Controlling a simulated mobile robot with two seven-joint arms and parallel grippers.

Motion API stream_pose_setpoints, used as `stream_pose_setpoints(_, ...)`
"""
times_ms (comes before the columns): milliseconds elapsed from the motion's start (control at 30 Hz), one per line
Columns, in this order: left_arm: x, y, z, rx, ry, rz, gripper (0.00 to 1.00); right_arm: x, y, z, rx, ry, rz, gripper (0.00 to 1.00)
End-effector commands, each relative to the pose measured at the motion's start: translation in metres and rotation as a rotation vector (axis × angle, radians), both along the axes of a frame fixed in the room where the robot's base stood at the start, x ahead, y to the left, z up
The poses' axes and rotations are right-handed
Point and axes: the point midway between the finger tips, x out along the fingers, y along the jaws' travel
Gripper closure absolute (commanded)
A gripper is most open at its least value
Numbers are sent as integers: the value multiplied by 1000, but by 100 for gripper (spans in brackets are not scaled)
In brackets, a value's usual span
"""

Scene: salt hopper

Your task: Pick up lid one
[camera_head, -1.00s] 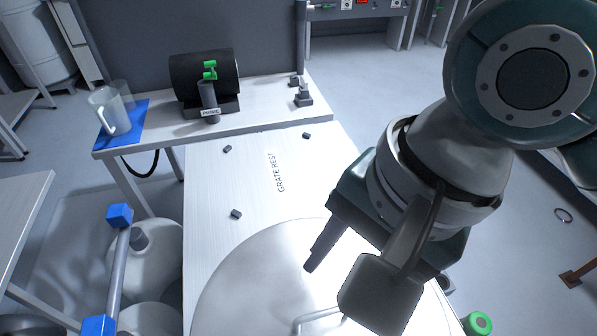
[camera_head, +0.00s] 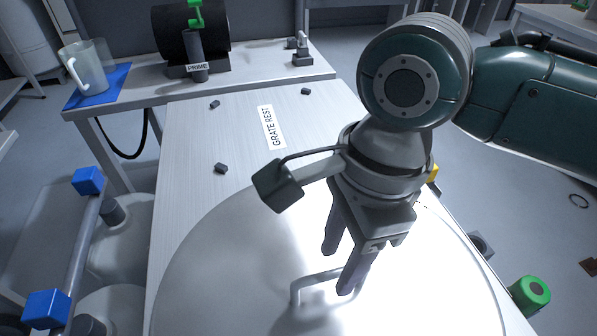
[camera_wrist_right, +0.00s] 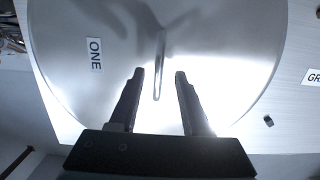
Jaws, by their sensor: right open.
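Lid one (camera_head: 215,255) is a large round shiny metal disc at the bottom of the head view. In the right wrist view the lid (camera_wrist_right: 80,75) carries a label reading ONE (camera_wrist_right: 95,55). Its handle (camera_head: 312,277) is a raised thin metal bar, and it also shows in the right wrist view (camera_wrist_right: 158,65). My right gripper (camera_head: 338,272) is open above the lid, its fingers pointing down. In the right wrist view the handle's near end lies between the two fingertips (camera_wrist_right: 159,74), with a gap on each side. My left gripper is out of view.
A white table (camera_head: 190,150) bears a GRATE REST label (camera_head: 271,128) and small dark pegs (camera_head: 221,168). Behind stand a black drum (camera_head: 190,35) marked PRIME and a clear jug (camera_head: 88,70) on a blue mat (camera_head: 105,92). A green-topped knob (camera_head: 530,292) is at right.

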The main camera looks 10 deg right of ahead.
Motion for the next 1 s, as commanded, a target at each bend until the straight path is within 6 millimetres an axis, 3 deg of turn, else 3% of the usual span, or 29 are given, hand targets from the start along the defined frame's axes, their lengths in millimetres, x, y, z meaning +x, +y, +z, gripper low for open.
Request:
stream_pose_setpoints(100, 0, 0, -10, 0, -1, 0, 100, -2, 4, -23, -2, 1, -1, 52)
stream_pose_setpoints(200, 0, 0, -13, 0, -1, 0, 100, -2, 6, -32, -2, 0, 0, 52)
stream_pose_setpoints(467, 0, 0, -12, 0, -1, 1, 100, -2, 6, -35, -1, -1, 1, 52)
stream_pose_setpoints(900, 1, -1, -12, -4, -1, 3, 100, -2, 6, -34, -1, -1, 0, 99)
stream_pose_setpoints(1000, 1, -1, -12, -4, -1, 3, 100, -2, 6, -34, -1, -1, 0, 100)
